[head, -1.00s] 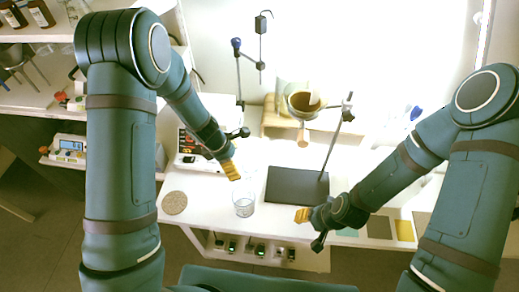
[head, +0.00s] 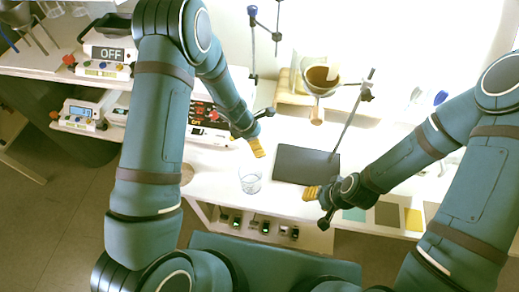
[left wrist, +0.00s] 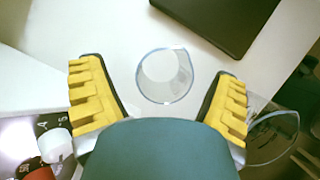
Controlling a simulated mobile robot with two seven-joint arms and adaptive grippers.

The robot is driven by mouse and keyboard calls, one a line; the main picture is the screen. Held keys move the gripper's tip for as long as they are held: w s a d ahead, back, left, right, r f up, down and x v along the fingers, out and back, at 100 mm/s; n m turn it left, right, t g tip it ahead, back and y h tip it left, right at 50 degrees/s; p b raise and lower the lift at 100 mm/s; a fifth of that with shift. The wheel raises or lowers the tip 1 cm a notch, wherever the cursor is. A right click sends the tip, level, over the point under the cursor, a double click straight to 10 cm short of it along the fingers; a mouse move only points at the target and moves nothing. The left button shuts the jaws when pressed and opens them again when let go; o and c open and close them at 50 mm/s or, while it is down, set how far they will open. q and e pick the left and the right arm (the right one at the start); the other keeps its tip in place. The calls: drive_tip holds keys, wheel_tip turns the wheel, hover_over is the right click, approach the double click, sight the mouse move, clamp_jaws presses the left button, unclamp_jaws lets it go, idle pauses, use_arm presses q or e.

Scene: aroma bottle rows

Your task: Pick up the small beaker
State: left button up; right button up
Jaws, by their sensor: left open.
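The small beaker (head: 250,183) is clear glass and stands on the white table, left of a dark flat plate. In the left wrist view the beaker (left wrist: 165,75) shows its round rim, ahead of the spread yellow fingers and not touched by them. My left gripper (head: 258,148) is just above the beaker in the head picture. In its wrist view the left gripper (left wrist: 160,98) is open and empty. My right gripper (head: 312,192) is by the plate's lower right corner; its finger gap is too small to make out.
The dark plate (head: 305,164) lies right of the beaker. Behind it is a wooden stand with a brown-filled vessel (head: 321,79). A device with red displays (head: 203,116) is left of my left gripper. A clear rounded object (left wrist: 272,136) shows at the wrist view's right.

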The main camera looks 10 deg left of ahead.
use_arm(q)
drive_tip(key=f, duration=0.2)
drive_tip(key=f+b, duration=0.1)
drive_tip(key=f, duration=0.1)
drive_tip(key=shift+s+d, duration=0.15)
drive_tip(key=shift+d, duration=0.25)
drive_tip(key=shift+d+f, duration=0.15)
drive_tip(key=c, duration=1.2)
